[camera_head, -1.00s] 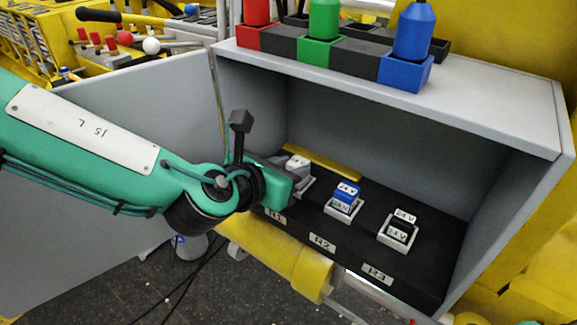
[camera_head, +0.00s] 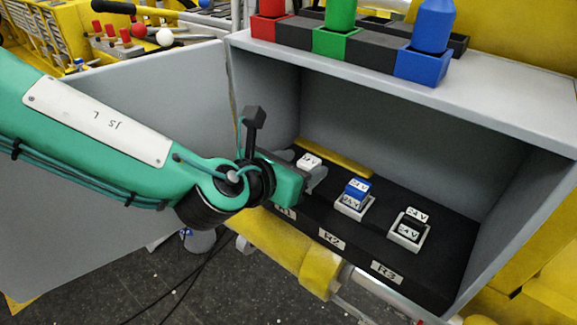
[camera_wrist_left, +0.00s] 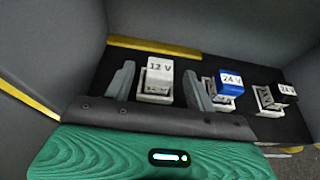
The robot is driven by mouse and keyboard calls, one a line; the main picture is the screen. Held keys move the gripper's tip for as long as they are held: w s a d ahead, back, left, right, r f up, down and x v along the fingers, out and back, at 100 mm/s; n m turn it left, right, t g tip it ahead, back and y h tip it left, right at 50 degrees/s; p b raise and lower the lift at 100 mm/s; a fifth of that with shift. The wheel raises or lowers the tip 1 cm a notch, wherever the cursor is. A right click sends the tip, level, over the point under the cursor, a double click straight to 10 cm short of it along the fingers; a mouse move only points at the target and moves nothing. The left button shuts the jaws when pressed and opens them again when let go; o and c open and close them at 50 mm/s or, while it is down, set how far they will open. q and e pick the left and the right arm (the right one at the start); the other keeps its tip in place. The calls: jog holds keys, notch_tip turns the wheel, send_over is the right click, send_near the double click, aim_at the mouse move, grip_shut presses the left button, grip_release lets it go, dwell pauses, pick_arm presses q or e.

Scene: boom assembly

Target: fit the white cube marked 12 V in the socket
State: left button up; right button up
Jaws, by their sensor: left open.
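The white cube marked 12 V (camera_wrist_left: 159,70) stands at the light socket (camera_wrist_left: 153,97) of R1, upright as far as I can see. It also shows in the head view (camera_head: 309,160), partly behind my gripper. My left gripper (camera_head: 301,170) is open; in the left wrist view its two grey fingers (camera_wrist_left: 160,76) stand apart, one on each side of the cube, with gaps visible. The head view hides the R1 socket behind the gripper. I cannot tell whether the cube is fully down in it. My right gripper is not in view.
A blue cube marked 24 V (camera_head: 358,188) is at the R2 socket and a black one (camera_head: 415,222) at R3, just right of the gripper. The grey cabinet (camera_head: 500,110) closes over the black shelf, its open door (camera_head: 110,210) on the left. A yellow bar (camera_head: 340,160) lies behind.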

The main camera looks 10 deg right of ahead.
pick_arm(q)
jog(key=b+v, duration=0.4)
jog(key=v, duration=0.9)
jog(key=shift+s+a, duration=0.25)
jog(key=shift+r, duration=0.1)
